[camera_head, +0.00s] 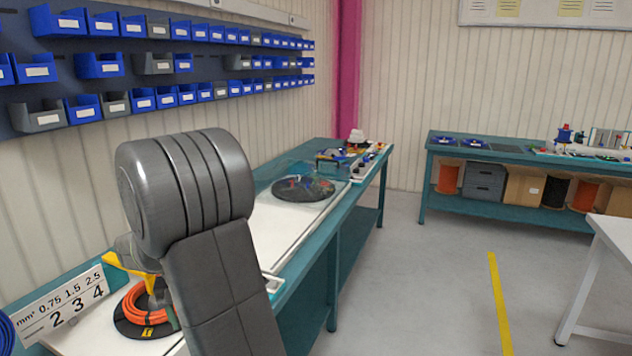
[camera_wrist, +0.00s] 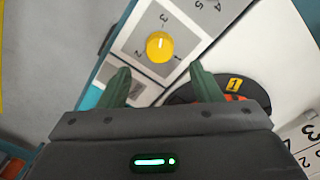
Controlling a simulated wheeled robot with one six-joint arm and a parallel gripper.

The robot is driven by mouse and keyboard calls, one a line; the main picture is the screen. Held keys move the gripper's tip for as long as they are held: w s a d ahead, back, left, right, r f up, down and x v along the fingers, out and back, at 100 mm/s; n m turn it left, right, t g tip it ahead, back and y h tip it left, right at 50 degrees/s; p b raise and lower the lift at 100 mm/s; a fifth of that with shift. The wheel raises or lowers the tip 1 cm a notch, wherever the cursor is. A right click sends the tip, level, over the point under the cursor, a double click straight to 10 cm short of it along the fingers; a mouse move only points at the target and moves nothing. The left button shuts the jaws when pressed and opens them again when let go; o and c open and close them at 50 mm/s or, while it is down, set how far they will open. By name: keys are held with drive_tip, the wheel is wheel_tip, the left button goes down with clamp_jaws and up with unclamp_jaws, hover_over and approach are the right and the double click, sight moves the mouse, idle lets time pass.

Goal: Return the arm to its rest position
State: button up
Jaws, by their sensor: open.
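My gripper (camera_wrist: 163,88) shows in the wrist view with its two green fingers spread apart and nothing between them. Beyond the fingertips is a yellow knob (camera_wrist: 160,46) on a pale dial panel with printed numbers; the fingers are apart from it in the picture. In the head view my grey arm stands over the left workbench and hides part of it. The gripper itself is hidden behind the arm there.
An orange cable coil (camera_head: 150,305) lies on a black disc on the left bench, beside a number sign (camera_head: 62,308). A second black disc (camera_head: 303,189) sits farther along. Blue bins (camera_head: 99,65) line the wall. A teal bench (camera_head: 500,158) stands at the back; the grey floor between is clear.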

wheel_tip(320, 180, up, 6)
drive_tip(key=f, duration=1.4)
drive_tip(key=shift+d, duration=0.2)
drive_tip(key=shift+w+a+r+n, duration=0.1)
drive_tip(key=shift+r+n, duration=0.1)
drive_tip(key=shift+n, duration=0.3)
drive_tip(key=shift+r+n, duration=0.1)
drive_tip(key=shift+n, duration=0.7)
drive_tip(key=n, duration=0.3)
drive_tip(key=shift+n, duration=0.4)
drive_tip(key=n, duration=0.9)
drive_tip(key=shift+n+y, duration=0.3)
drive_tip(key=shift+n, duration=2.2)
